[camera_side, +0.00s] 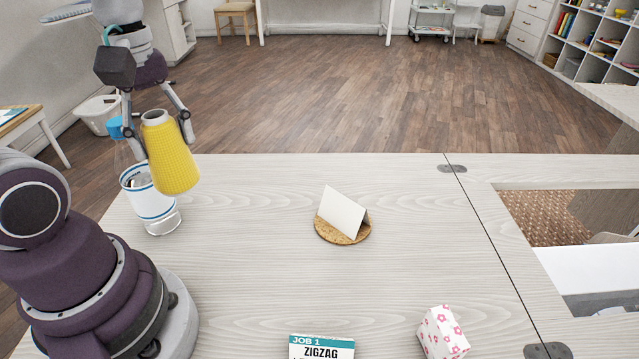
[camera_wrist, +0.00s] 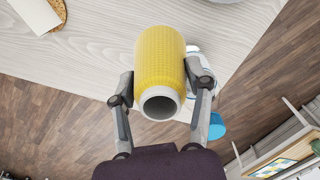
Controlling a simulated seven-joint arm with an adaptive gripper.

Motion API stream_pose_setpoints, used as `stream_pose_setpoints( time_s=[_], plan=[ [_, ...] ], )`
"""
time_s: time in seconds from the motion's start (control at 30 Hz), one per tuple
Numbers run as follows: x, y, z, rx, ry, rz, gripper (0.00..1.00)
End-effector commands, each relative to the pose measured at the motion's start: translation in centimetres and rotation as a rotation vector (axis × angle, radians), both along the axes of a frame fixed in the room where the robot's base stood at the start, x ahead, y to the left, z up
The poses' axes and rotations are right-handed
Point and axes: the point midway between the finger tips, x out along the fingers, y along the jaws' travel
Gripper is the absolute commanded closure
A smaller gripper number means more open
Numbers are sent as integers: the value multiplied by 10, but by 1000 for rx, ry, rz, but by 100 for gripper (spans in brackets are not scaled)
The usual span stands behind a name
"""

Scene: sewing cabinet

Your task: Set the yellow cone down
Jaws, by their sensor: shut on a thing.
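The yellow cone (camera_side: 171,158) is a yellow spool of thread with a grey hollow end, held in my gripper (camera_side: 158,125). It is in the air above the left part of the table, slightly tilted in the side view. In the wrist view the yellow cone (camera_wrist: 160,62) sits between both fingers of my gripper (camera_wrist: 160,85), one on each side, with its grey end facing the camera. In the side view the cone partly covers a white container with blue bands (camera_side: 148,200); I cannot tell whether they touch.
A folded white card (camera_side: 342,213) stands on a round cork mat (camera_side: 343,237) mid-table. A job card (camera_side: 321,347) and a pink-flowered box (camera_side: 442,333) are at the near edge. The tabletop between is bare.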

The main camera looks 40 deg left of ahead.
Motion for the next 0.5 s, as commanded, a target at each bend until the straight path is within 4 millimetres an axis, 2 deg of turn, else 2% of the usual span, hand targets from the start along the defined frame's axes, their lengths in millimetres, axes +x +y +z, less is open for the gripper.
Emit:
stream_pose_setpoints(
  time_s=[0.1, 0.3, 0.43, 0.5],
  plan=[
    [-2, 0, -30, -5, 12, 3, 87],
    [-2, 0, -71, -6, 13, 2, 87],
    [4, 2, -83, -3, 8, 2, 87],
    [16, 9, -85, -3, 8, 2, 87]
  ],
)
